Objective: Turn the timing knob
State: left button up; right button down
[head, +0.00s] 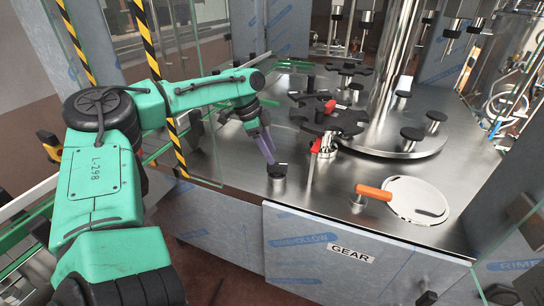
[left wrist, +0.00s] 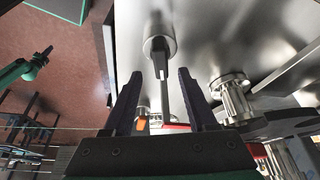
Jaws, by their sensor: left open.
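A short metal post with a black top (head: 277,172) stands near the front edge of the steel machine deck; I cannot read a label that marks it as the timing knob. My left gripper (head: 271,160) points down at it from the upper left, with its fingertips close to the black top. In the left wrist view, the two dark fingers (left wrist: 157,85) are apart, with a round metal fitting (left wrist: 160,28) beyond and between them. Nothing is visibly held, and I cannot tell whether the fingers touch the post. My right gripper is not in view.
An orange handle (head: 374,192) lies beside a round metal lid (head: 418,200) on the right of the deck. A red-handled fitting (head: 316,146) and black star-shaped parts (head: 332,122) stand behind the post. A yellow-black striped upright (head: 166,110) is close to my left arm.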

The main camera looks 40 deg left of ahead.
aim_at(276, 164)
pick_arm(q)
jog(key=d+f, duration=0.2)
jog(key=shift+w+f+p, duration=0.3)
jog(key=shift+p, duration=0.1)
jog(key=shift+w+a+f, duration=0.2)
jog(key=shift+w+f, duration=0.05)
jog(key=shift+f, duration=0.3)
jog(key=shift+w+a+f, duration=0.2)
jog(key=shift+w+f, duration=0.05)
jog(key=shift+f, duration=0.3)
jog(key=shift+a, duration=0.15)
jog(key=shift+s, duration=0.1)
jog(key=shift+s+d+r, duration=0.1)
jog(key=shift+d+r, duration=0.05)
jog(key=shift+d, duration=0.1)
jog(key=c, duration=0.5)
jog(key=shift+d, duration=0.1)
grip_shut()
